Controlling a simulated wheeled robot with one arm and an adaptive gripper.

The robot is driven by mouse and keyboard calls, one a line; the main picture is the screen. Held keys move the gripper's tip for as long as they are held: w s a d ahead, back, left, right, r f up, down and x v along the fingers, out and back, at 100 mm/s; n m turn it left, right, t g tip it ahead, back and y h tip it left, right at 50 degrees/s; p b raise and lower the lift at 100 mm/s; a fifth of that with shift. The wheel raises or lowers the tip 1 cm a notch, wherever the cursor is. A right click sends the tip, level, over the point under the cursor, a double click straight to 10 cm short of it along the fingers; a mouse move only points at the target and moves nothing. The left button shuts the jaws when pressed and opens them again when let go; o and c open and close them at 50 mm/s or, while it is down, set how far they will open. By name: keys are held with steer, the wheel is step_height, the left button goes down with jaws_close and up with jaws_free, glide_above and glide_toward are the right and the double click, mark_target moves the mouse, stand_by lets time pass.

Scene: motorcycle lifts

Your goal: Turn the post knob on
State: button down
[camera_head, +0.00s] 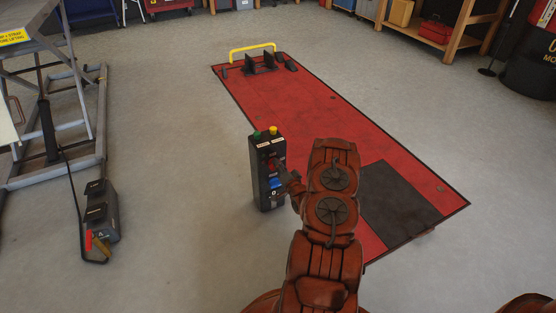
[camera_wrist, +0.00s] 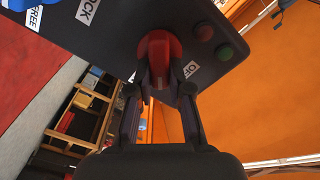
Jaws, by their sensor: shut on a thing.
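The control post (camera_head: 261,185) is a dark upright box standing on the floor at the left side of the red lift platform. On its face is a red post knob (camera_head: 271,163), with a blue knob (camera_head: 275,183) below it. In the wrist view the red knob (camera_wrist: 158,48) is large, and its grip lies between my two fingers. A white label that reads "OF", partly hidden, is beside it. My gripper (camera_wrist: 160,88) is shut on the red knob. In the head view my arm reaches the post from the right, and the fingertips are hard to make out.
The red lift platform (camera_head: 310,105) lies low behind my arm. A grey lift frame (camera_head: 98,110) and a pedal unit (camera_head: 100,215) stand at left. The floor between them and the post is clear.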

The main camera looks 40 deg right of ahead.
steer(key=shift+d+f+m+p, duration=0.1)
steer(key=shift+f+m+p, duration=0.1)
steer(key=shift+m, duration=1.1)
steer(key=shift+f+m+p, duration=0.1)
steer(key=shift+m+p, duration=0.05)
steer(key=shift+m, duration=1.15)
steer(key=shift+d+f+m+p, duration=0.1)
steer(key=shift+m+p, duration=0.1)
steer(key=shift+m, duration=1.1)
steer(key=c, duration=1.1)
jaws_free()
steer(key=v, duration=1.2)
steer(key=shift+a, duration=0.1)
